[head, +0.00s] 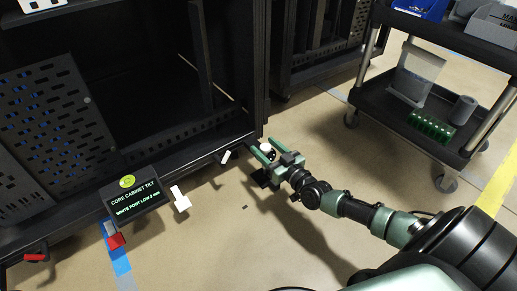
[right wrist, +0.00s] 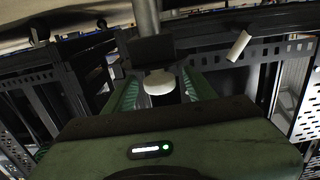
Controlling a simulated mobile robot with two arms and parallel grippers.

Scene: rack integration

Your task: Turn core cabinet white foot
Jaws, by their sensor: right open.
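The black core cabinet (head: 120,205) stands at the left in the head view. A small round white foot (head: 266,147) is by its front right corner. My right gripper (head: 265,149) is open, its two green fingers on either side of the white foot. In the right wrist view, the white foot (right wrist: 158,82) shows as a pale disc between the green fingers (right wrist: 160,92); whether they touch it cannot be told. My left gripper is not in view.
A white lever (head: 225,157) sticks out left of the gripper, close to the cabinet's lower edge. A white arrow-like piece (head: 180,198) and red pieces (head: 116,240) are further left. A wheeled cart (head: 420,115) stands at the right.

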